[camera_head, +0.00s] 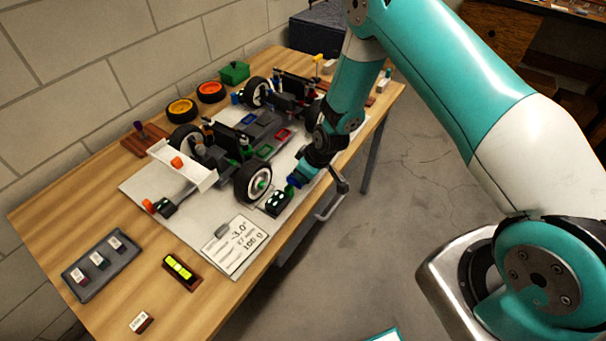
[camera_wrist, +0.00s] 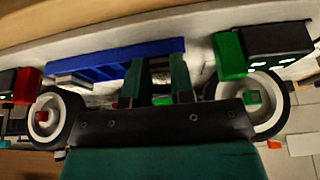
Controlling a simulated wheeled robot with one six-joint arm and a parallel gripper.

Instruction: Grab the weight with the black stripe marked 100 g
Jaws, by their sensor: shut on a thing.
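A dark tray (camera_head: 84,290) at the table's near left holds three small blocks with white labels: one (camera_head: 79,277), a middle one (camera_head: 98,260) and a far one (camera_head: 117,244). Another labelled block (camera_head: 140,321) lies near the table's front edge. Their markings are too small to read, so I cannot tell which is the 100 g weight. My gripper (camera_head: 296,180) is beside the racecar's near right wheel, well away from the tray. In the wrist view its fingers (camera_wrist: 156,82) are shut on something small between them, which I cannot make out.
A yellow-green level (camera_head: 179,268) lies between card and tray. A blue ridged thing (camera_wrist: 110,62) and a green block (camera_wrist: 230,55) are close to my fingers.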

